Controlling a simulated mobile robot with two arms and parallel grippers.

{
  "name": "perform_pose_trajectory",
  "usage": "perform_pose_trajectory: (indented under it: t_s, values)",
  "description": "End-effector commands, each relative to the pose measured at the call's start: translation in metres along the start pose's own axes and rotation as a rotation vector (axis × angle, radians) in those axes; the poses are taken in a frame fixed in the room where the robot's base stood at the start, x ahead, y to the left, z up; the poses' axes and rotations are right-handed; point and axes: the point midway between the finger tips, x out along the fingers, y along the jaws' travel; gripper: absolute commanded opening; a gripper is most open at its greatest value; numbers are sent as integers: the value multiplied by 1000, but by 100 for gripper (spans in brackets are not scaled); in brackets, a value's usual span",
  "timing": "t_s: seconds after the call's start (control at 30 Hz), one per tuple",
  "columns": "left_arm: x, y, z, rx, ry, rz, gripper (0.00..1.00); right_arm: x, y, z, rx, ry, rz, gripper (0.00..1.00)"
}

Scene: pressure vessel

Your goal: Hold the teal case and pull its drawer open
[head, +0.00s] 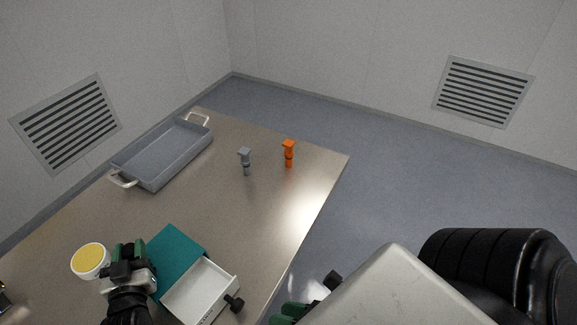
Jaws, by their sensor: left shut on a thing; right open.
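The teal case (177,252) lies on the table near its front edge. Its white drawer (196,290) stands out of the case toward the lower right, and its empty-looking inside shows. A dark knob (234,303) is on the drawer's front. My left gripper (128,252) is at the case's left side and shut on the case; its fingers hide part of that side. My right gripper (310,302) is open, off to the right of the knob and apart from it, beyond the table edge in the picture. My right arm partly hides it.
A grey tray with handles (150,183) sits at the far left of the table (225,215). A grey peg-like piece (245,161) and an orange one (288,153) stand at the back. A round yellow-topped white container (90,260) is close to my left gripper. The table's middle is clear.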

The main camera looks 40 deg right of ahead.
Motion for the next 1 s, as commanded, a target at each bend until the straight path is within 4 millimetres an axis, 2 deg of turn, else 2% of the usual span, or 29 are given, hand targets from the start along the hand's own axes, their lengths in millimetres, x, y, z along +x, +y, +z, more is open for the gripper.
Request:
perform_pose_trajectory:
  t_s: [0.47,0.5,0.63,0.67,1.0]
  values:
    - [0,0,-1,0,1,0,0,-5,0,0,-1,1,0,44]
    - [0,0,-1,0,1,0,39,-5,0,0,-1,1,0,44]
    - [0,0,0,0,1,0,59,-5,0,0,-1,1,0,44]
    - [0,0,0,0,1,0,63,-5,0,0,-1,0,0,44]
    - [-4,0,1,0,-1,0,63,-5,0,0,0,0,0,44]
